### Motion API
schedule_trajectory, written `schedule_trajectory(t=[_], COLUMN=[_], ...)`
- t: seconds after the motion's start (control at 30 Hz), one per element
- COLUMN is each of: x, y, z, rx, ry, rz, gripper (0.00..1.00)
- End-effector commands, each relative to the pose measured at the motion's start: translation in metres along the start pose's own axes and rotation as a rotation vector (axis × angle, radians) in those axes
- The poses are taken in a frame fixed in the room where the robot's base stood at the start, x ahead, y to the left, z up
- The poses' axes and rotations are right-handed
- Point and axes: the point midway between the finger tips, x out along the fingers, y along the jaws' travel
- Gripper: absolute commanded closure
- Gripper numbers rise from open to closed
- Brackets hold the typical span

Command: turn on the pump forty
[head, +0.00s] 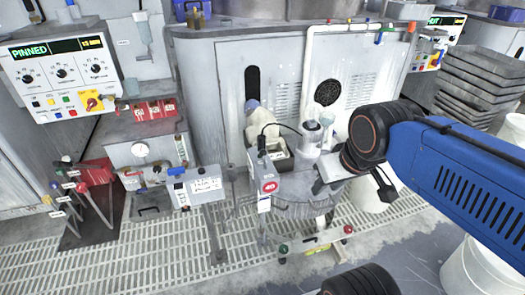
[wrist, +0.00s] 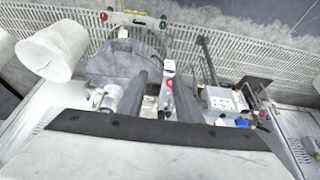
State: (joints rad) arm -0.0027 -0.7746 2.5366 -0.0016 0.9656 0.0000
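The pump marked 40 is a narrow grey box with a round red label (head: 268,186) on its front, standing beside a grey basin near the middle of the head view. A white tag hangs just below the label. The red label also shows small in the wrist view (wrist: 169,84), beyond and between the fingers. My gripper (head: 352,188) is to the right of the pump, above the basin area, and apart from it. In the wrist view its two dark fingers (wrist: 160,80) are spread with nothing between them. I cannot make out the pump's switch position.
A control panel (head: 62,75) reading PINNED stands at upper left. Red-handled levers (head: 92,172) are at left. A labelled white box (head: 195,187) on a post is left of the pump. Clear containers (head: 315,132) stand behind the basin. A white bucket (head: 482,268) is at lower right.

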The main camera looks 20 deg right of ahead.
Motion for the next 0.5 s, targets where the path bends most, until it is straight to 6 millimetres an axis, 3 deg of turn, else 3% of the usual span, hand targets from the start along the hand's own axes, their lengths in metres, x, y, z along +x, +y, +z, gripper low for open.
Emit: schedule_trajectory(t=[0.03, 0.1, 0.13, 0.27, 0.5], x=[0.0, 0.0, 0.0, -0.001, -0.001], y=[0.0, 0.0, 0.0, -0.002, -0.007], z=[0.0, -0.002, -0.003, -0.015, -0.056], rx=[0.0, -0.001, -0.001, -0.007, -0.025], ry=[0.0, -0.002, -0.004, -0.017, -0.066], rz=[0.0, -0.001, -0.001, -0.004, -0.016], gripper=[0.8, 0.96, 1.0, 1.0, 1.0])
